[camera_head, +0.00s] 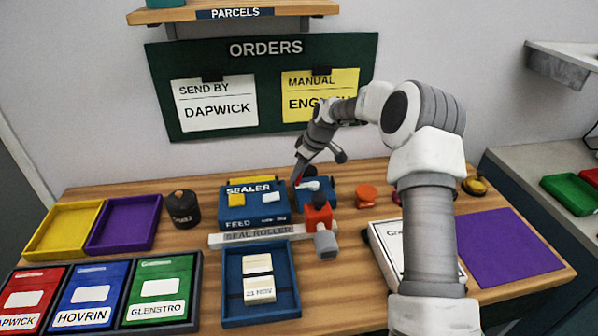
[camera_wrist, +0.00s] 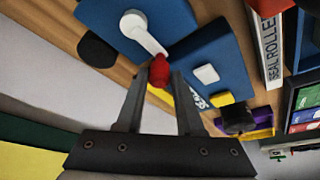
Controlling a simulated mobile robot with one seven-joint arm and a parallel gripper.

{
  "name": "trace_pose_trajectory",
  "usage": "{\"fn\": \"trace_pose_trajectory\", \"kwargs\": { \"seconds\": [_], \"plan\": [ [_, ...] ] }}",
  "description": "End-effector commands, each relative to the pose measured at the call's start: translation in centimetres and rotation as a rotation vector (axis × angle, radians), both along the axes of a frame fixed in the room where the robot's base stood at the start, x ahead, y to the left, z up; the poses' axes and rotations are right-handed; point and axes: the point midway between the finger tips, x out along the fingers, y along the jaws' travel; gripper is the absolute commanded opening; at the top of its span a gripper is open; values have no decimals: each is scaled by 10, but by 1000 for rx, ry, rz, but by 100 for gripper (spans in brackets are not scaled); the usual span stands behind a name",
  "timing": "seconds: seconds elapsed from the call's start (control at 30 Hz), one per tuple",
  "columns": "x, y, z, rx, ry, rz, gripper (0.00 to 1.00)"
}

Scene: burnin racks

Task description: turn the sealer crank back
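The sealer (camera_head: 254,206) is a blue box with a yellow strip, standing on the wooden table. Beside it, a blue block bears the crank, a white arm (camera_wrist: 146,32) with a red knob (camera_wrist: 160,72) at its end. In the head view my gripper (camera_head: 298,180) reaches down to the crank from above, hiding much of it. In the wrist view the red knob is between my two fingertips, with both fingers close against it, so my gripper (camera_wrist: 160,76) looks shut on the knob.
The seal roller bar (camera_head: 250,236) with its red and grey end lies in front of the sealer. A blue tray (camera_head: 290,262) is nearer. A black canister (camera_head: 183,210) stands left, an orange item (camera_head: 367,196) right. The purple mat (camera_head: 505,248) is clear.

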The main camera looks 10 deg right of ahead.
Motion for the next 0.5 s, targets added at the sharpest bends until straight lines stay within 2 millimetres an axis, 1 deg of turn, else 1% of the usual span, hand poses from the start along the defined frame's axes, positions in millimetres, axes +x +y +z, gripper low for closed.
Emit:
{"fn": "trace_pose_trajectory", "kwargs": {
  "seconds": [0.03, 0.13, 0.4, 0.5],
  "plan": [
    [0, 0, 0, 0, 1, 0, 46],
    [0, 0, 0, 0, 0, 0, 64],
    [0, 0, 0, 0, 0, -1, 64],
    [-1, -2, 5, 0, -2, -2, 64]
  ]
}}
